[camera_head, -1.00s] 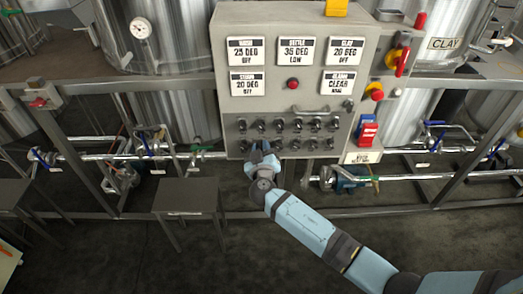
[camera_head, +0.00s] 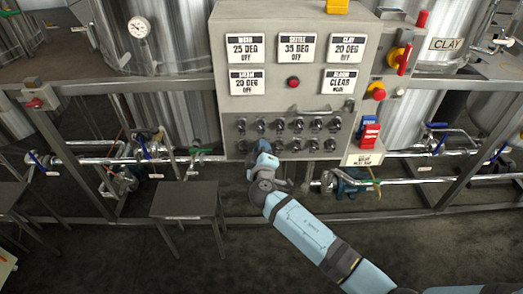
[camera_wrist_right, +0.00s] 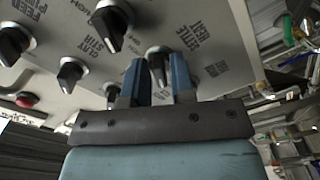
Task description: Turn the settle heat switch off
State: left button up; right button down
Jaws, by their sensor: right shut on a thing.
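The settle heat switch (camera_wrist_right: 157,60) is a dark knob with a pale pointer line, on the grey control panel (camera_head: 262,100). Its label reads "SETTLE HEAT" beside it in the right wrist view. My right gripper (camera_wrist_right: 160,80) has its two blue fingers on either side of this knob, shut on it. In the head view my right gripper (camera_head: 264,150) is at the panel's lower knob row and hides part of it. The settle display (camera_head: 296,47) reads "35 DEG" and "OFF". My left gripper is not in view.
Neighbouring knobs sit close by, such as the clay stir knob (camera_wrist_right: 70,72). A red button (camera_head: 293,83) is above the knob rows. A red-and-yellow switch (camera_head: 402,58) is on the panel's right side. A small grey table (camera_head: 186,199) stands at lower left.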

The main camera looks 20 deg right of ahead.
dwell(0.3)
jog(key=c, duration=1.2)
grip_release()
jog(key=shift+s, duration=0.1)
jog(key=b+v, duration=0.1)
jog(key=v, duration=1.2)
jog(key=shift+s+a, duration=0.15)
jog(key=shift+s, duration=0.15)
